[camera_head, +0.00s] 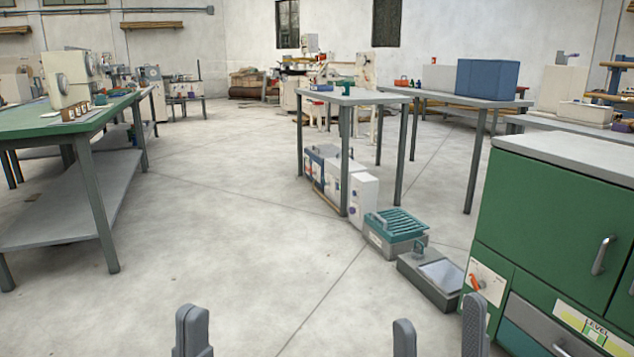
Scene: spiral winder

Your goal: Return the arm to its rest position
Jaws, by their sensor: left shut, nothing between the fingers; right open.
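My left gripper (192,332) shows at the bottom edge, left of centre. Its fingertips are together with nothing between them. My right gripper (439,331) shows at the bottom edge, right of centre. Its two fingers stand apart and only floor shows between them. Both grippers point up into the picture, and neither holds anything. The arms behind the fingertips are out of the frame. No spiral winder can be told for sure in this view.
A green cabinet (555,222) stands close at the right. A grey-green box (395,230) and a low scale-like device (437,277) sit on the floor beside it. A green-topped table (58,122) is at the left. The middle floor (230,220) is clear.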

